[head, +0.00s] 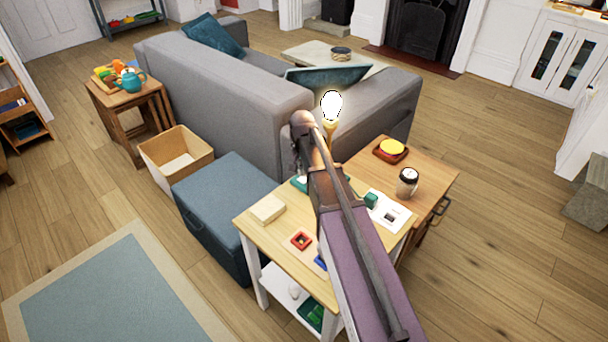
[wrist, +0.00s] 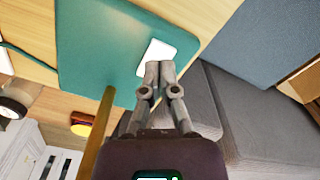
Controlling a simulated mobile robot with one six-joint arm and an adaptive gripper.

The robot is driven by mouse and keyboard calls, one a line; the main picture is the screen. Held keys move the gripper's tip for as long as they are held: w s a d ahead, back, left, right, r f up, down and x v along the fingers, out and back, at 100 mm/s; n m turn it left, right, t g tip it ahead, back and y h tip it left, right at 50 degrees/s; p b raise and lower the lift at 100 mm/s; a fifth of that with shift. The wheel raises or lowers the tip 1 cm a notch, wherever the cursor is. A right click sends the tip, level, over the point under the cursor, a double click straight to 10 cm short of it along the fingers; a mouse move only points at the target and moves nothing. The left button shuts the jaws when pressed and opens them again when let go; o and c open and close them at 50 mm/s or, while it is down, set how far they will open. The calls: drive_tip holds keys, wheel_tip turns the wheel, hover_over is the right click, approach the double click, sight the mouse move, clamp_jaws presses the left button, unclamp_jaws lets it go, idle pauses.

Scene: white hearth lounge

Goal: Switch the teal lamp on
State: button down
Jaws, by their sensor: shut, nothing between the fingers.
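The teal lamp stands on the light wooden table, its bulb (head: 331,105) bright white above a brass-coloured post. Its teal base (head: 300,184) is mostly hidden behind my arm in the head view. In the wrist view the flat teal base (wrist: 100,50) carries a white switch plate (wrist: 155,53), and the brass post (wrist: 97,135) rises from it. My gripper (wrist: 160,67) is shut and empty, with its fingertips over the near edge of the switch plate. I cannot tell whether they touch it. The head view hides the fingertips behind my arm.
The table (head: 262,232) also holds a cream block (head: 267,209), a red tray (head: 301,240) and a white panel (head: 390,211). A lidded cup (head: 407,182) and a yellow disc (head: 391,147) stand on the adjoining cabinet. A grey sofa (head: 235,90) and blue ottoman (head: 222,215) are close by.

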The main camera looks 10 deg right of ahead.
sight(302, 180)
drive_tip(key=shift+r+p, duration=2.35)
drive_tip(key=shift+r, duration=0.15)
drive_tip(key=s+n, duration=0.5)
drive_tip(key=s, duration=1.5)
wheel_tip(302, 180, up, 13)
drive_tip(key=p, duration=1.3)
drive_tip(key=shift+a+r, duration=0.2)
